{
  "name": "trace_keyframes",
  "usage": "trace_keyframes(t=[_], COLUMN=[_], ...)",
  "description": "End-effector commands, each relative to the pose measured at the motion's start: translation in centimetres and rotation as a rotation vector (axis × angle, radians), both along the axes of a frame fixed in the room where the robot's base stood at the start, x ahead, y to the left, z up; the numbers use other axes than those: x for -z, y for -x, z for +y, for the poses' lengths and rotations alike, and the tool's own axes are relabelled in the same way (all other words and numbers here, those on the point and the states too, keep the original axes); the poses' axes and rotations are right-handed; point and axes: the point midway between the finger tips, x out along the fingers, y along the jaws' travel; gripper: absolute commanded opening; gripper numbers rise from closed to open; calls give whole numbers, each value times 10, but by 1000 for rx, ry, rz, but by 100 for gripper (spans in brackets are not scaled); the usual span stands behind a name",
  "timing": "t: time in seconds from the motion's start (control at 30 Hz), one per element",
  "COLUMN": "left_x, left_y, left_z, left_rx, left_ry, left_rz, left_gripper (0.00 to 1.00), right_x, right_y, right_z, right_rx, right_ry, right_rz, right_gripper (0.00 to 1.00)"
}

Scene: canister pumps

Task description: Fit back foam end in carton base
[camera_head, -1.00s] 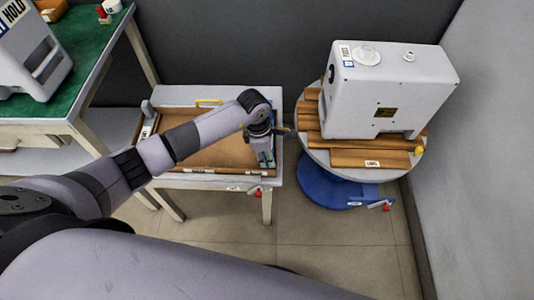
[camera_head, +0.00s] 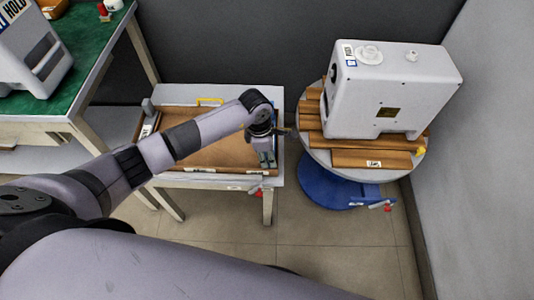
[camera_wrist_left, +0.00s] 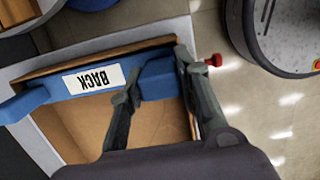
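The back foam end is a blue bar with raised end blocks and a white BACK label; it shows in the left wrist view (camera_wrist_left: 50,92). It lies along one side of the brown carton base (camera_wrist_left: 85,125), just inside its wall. In the head view the carton base (camera_head: 210,153) is on a low table, partly covered by my arm. My left gripper (camera_head: 267,163) is at its right end, pointing down. In the left wrist view the gripper fingers (camera_wrist_left: 158,62) stand on both sides of the foam's near end block and appear to touch it. My right gripper is not in view.
A round turntable (camera_head: 375,175) with wooden slats and a white canister pump (camera_head: 385,90) stands close to the right. A red knob (camera_head: 257,192) sticks out at the low table's front. A green-topped table (camera_head: 95,45) is at the left.

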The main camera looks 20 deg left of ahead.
Motion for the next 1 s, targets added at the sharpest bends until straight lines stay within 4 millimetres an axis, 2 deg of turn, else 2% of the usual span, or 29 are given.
trace_keyframes(t=[0.03,0.3,0.53,0.77,1.0], left_x=[7,8,8,8,8], left_y=[0,0,0,0,0], left_z=[0,0,0,0,0], left_rx=[0,0,0,0,0], left_ry=[-1,-1,-1,0,0], left_rz=[0,1,1,1,1], left_gripper=[35,53,53,69,69], right_x=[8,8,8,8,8], right_y=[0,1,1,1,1], right_z=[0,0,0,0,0], right_rx=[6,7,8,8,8], right_ry=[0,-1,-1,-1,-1], right_rz=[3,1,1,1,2], right_gripper=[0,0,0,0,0])
